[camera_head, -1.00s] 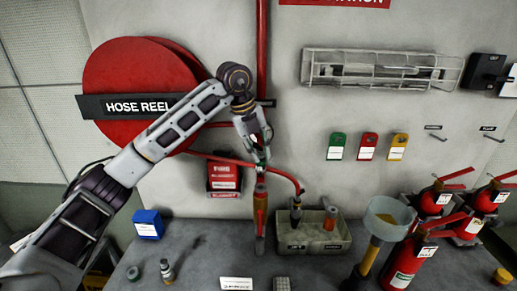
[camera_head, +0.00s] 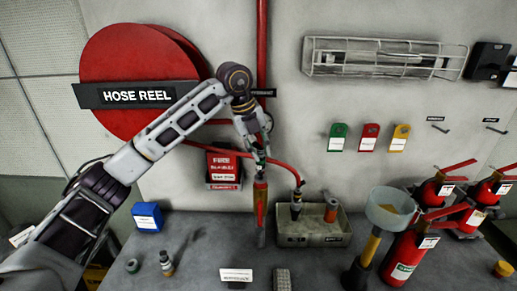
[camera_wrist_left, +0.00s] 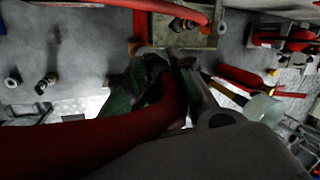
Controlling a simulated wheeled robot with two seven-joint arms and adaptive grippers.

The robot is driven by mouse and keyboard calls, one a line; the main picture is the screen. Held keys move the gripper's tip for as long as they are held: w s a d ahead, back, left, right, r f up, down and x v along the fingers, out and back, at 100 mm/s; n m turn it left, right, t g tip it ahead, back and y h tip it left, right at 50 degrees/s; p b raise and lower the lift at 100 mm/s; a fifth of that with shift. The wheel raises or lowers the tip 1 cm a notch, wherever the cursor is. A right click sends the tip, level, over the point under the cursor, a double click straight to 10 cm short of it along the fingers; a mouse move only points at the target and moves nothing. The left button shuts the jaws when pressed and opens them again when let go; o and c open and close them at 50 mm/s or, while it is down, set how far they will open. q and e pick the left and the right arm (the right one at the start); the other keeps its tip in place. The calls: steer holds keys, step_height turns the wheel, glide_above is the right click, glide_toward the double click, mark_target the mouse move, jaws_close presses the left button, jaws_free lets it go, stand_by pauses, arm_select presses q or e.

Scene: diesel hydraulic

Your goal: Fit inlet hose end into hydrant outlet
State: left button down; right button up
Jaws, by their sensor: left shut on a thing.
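A red hose leaves the hose reel (camera_head: 150,70) and meets my left gripper (camera_head: 261,160) in front of the wall. In the left wrist view a thick red hose (camera_wrist_left: 90,145) runs from the left edge to between the gripper's dark green fingers (camera_wrist_left: 170,85). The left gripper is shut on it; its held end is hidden. Directly below the gripper is an upright orange-brown and red fitting (camera_head: 260,192); I cannot tell whether it touches the hose. A red hose section (camera_head: 285,168) also runs right to a dark nozzle (camera_head: 296,205) at the grey tray. My right gripper is not in view.
The grey tray (camera_head: 315,240) also holds an orange-brown cylinder (camera_head: 331,210). A blue box (camera_head: 147,217) and small fittings (camera_head: 166,262) stand at left. A red pipe (camera_head: 261,45) runs up the wall.

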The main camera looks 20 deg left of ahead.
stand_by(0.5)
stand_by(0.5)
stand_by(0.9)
arm_select(q)
steer(key=shift+f+b, duration=0.7)
steer(key=shift+f, duration=0.05)
stand_by(0.4)
steer(key=shift+f+b, duration=0.45)
steer(key=shift+f, duration=0.25)
stand_by(0.4)
steer(key=c, duration=1.1)
jaws_free()
steer(key=shift+c, duration=0.2)
steer(key=shift+r, duration=0.15)
